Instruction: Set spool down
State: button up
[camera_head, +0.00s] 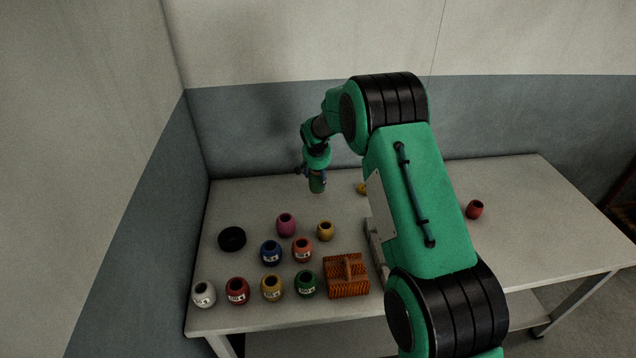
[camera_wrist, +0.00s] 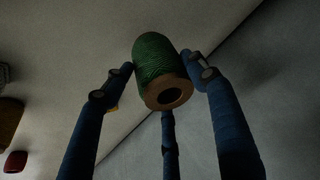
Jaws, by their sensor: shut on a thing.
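A green spool (camera_wrist: 157,62) of wound twine with a brown end and a dark hole sits between the blue fingers of my gripper (camera_wrist: 162,72). The gripper is shut on it. In the head view the green spool (camera_head: 317,186) hangs below my gripper (camera_head: 314,172), over the back left part of the table (camera_head: 250,195). The fingers partly cover it there. I cannot tell how far its lower end is from the tabletop.
A red spool (camera_head: 475,209) stands right of my arm. The back left tabletop looks bare.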

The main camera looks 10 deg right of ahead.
aim_at(318, 181)
jog(key=shift+f+b, duration=0.4)
jog(key=shift+f, duration=1.4)
jog(key=shift+f, duration=0.15)
jog(key=o, duration=1.3)
jog(key=p+v, duration=0.2)
jog(key=v, duration=1)
jog(key=shift+r, duration=0.2)
